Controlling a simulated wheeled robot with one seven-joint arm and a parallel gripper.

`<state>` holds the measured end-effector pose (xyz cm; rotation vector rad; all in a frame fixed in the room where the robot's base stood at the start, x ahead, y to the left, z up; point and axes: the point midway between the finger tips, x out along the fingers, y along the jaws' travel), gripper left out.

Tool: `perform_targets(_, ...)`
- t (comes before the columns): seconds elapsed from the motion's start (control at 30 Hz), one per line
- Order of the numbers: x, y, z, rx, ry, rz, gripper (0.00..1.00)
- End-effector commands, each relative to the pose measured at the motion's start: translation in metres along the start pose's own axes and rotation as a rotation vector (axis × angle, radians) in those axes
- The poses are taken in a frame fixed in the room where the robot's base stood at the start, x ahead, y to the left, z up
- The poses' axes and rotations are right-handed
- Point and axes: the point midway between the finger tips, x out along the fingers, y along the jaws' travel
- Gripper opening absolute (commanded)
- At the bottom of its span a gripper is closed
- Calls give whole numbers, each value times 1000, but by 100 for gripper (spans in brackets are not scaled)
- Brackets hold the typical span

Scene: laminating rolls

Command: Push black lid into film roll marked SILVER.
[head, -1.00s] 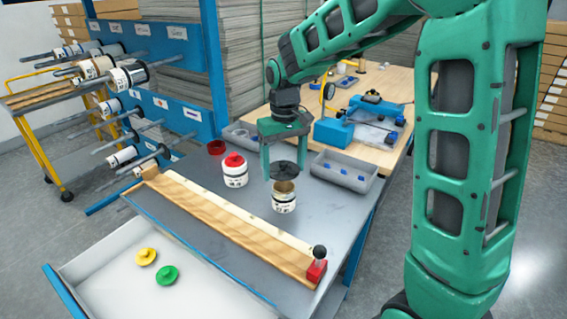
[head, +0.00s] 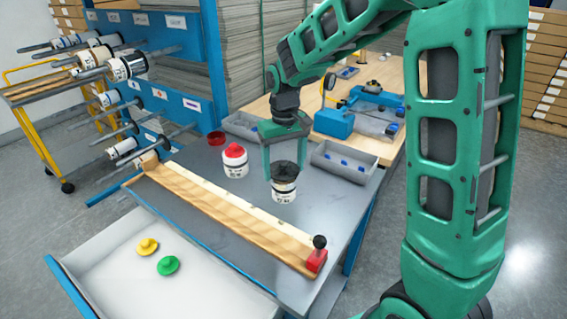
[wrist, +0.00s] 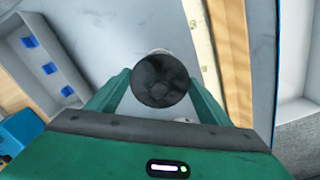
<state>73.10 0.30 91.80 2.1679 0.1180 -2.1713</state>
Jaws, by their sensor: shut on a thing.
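My gripper (head: 285,173) points down over the table and is shut on the black lid (head: 285,169), with one finger on each side. The lid is a dark round disc, and it also shows between the green fingers in the wrist view (wrist: 161,80). It is at the top end of an upright white film roll (head: 284,191) with dark print on its label. The lid covers the roll's open end; I cannot tell how deep it sits. The label's words are too small to read. In the wrist view the lid hides nearly all of the roll.
Another white roll with a red lid (head: 234,151) stands to the left, with a red ring (head: 217,138) behind it. A grey bin (head: 345,165) with blue pieces is close on the right. A wooden strip (head: 225,215) lies in front. Yellow (head: 147,246) and green (head: 168,265) lids lie in the drawer.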

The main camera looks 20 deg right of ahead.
Motion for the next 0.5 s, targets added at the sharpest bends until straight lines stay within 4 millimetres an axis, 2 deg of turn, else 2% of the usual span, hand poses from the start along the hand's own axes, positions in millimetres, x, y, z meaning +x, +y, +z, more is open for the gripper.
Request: perform_targets(0.5,16,0,0,0,0,0,51)
